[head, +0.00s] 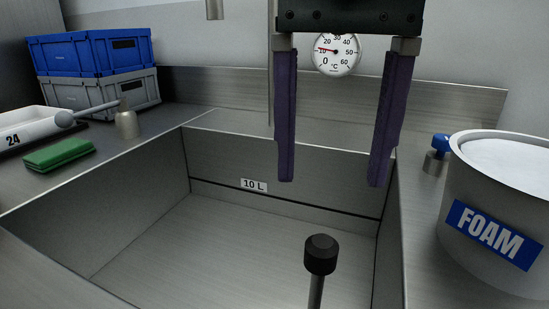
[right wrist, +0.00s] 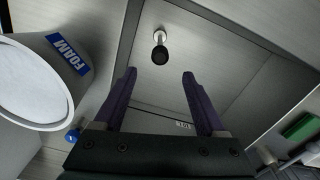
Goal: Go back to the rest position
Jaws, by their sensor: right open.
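My right gripper (head: 332,183), with two long purple fingers, hangs open and empty over the steel sink basin (head: 255,225), fingertips pointing down. In the right wrist view the same gripper (right wrist: 160,72) shows its fingers wide apart with nothing between them. A black knob on a metal rod (head: 320,254) stands in the basin, in front of the gripper and apart from it. It also shows in the right wrist view (right wrist: 159,55), beyond the fingertips. My left gripper is in neither view.
A white FOAM tub (head: 490,215) and a blue-handled tap (head: 439,150) stand right of the basin. A thermometer dial (head: 336,57) is behind the gripper.

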